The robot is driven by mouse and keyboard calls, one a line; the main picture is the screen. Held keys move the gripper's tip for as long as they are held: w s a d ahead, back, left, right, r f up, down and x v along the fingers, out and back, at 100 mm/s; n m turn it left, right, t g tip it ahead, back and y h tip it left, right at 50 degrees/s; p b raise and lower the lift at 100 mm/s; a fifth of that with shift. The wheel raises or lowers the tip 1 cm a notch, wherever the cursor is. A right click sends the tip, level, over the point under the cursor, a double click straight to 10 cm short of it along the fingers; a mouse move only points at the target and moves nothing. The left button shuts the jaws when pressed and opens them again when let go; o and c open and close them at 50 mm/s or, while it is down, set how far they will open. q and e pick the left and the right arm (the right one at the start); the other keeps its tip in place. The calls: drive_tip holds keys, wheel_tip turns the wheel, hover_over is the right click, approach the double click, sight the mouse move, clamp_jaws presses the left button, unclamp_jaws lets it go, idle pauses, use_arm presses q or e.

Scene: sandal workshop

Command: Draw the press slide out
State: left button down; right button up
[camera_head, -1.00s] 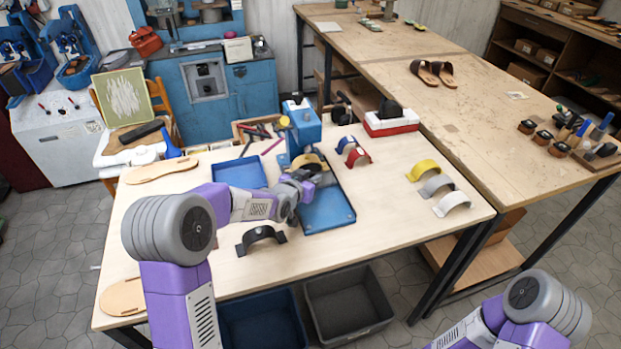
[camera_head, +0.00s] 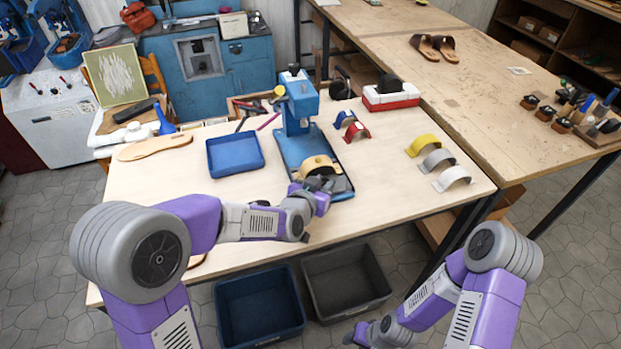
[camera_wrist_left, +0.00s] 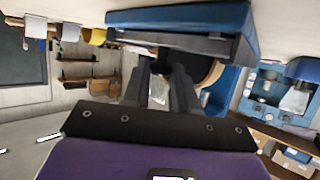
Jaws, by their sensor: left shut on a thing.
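The blue press (camera_head: 300,105) stands upright on the table, its flat blue base (camera_head: 296,148) running toward the table's front edge. The press slide, bearing a tan rounded form (camera_head: 316,165), is near the front end of that base, clear of the press head. My left gripper (camera_head: 324,188) is at the slide's front and shut on it; my arm and hand hide the grip. In the left wrist view the gripper's fingers (camera_wrist_left: 168,88) reach a dark part below the tan form (camera_wrist_left: 213,72). My right gripper (camera_head: 362,335) is low at the picture's bottom, its fingers unclear.
A blue tray (camera_head: 235,172) lies left of the press. Red and blue arched straps (camera_head: 350,125) stand at its right, and yellow, grey and white ones (camera_head: 440,165) stand further right. Blue and dark bins (camera_head: 345,279) sit below the table's front edge.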

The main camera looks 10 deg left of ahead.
use_arm(q)
drive_tip(key=shift+s+d, duration=0.15)
drive_tip(key=shift+d, duration=0.1)
drive_tip(key=c, duration=0.9)
unclamp_jaws()
drive_tip(key=shift+s, duration=0.15)
drive_tip(key=shift+c, duration=0.2)
drive_tip(key=shift+a, duration=0.1)
drive_tip(key=p+v, duration=0.1)
drive_tip(key=v, duration=0.6)
drive_tip(key=shift+s+a+r, duration=0.1)
drive_tip(key=shift+s+r, duration=0.05)
drive_tip(key=shift+r, duration=0.05)
